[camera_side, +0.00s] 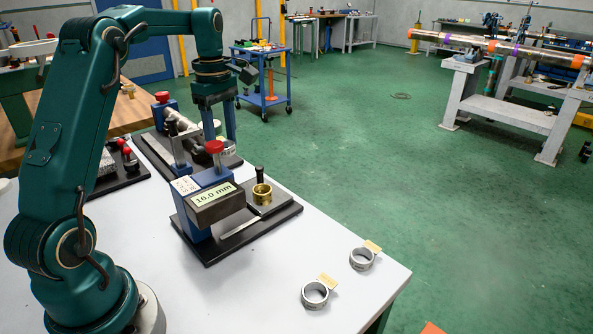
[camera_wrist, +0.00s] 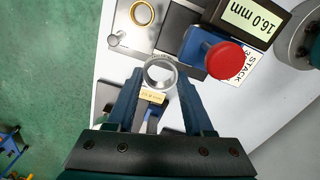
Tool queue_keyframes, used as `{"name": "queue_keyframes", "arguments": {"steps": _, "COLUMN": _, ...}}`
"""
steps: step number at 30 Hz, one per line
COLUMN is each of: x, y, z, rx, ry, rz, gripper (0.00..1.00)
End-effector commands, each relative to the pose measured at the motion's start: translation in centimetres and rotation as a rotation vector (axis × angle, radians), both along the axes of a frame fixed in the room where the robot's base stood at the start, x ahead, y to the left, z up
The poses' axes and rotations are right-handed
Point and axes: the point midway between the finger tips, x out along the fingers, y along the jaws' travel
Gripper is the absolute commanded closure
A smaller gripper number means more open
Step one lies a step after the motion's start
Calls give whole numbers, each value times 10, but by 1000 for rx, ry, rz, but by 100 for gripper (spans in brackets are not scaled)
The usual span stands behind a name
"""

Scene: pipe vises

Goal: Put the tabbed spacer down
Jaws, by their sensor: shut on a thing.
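My gripper (camera_side: 219,132) points down behind the red-knobbed gauge in the side view. In the wrist view its two fingers (camera_wrist: 160,76) are shut on a tabbed spacer, a grey metal ring (camera_wrist: 147,67) with a tan, printed tab (camera_wrist: 152,96) towards the palm. In the side view the held spacer is mostly hidden by the fingers and the gauge. I cannot tell whether it touches anything below. Two similar tabbed spacers, one nearer (camera_side: 304,297) and one farther (camera_side: 351,261), lie on the white table.
The gauge display (camera_side: 217,198) reads 16.0 mm. Its red knob (camera_side: 214,147) stands close to my fingers; a brass ring (camera_side: 262,194) sits on its dark base. Another blue fixture (camera_side: 163,112) with a red knob stands behind. The front of the white table (camera_side: 250,300) has free room.

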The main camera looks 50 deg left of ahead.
Motion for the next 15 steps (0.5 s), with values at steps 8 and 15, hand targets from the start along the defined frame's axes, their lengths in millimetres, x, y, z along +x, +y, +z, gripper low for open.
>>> {"name": "queue_keyframes", "arguments": {"steps": 8, "x": 42, "y": -38, "z": -34, "rx": -1, "ry": 2, "rz": -6, "gripper": 100}}
{"name": "queue_keyframes", "arguments": {"steps": 15, "x": 52, "y": -48, "z": -47, "rx": -1, "ry": 3, "rz": -3, "gripper": 100}}
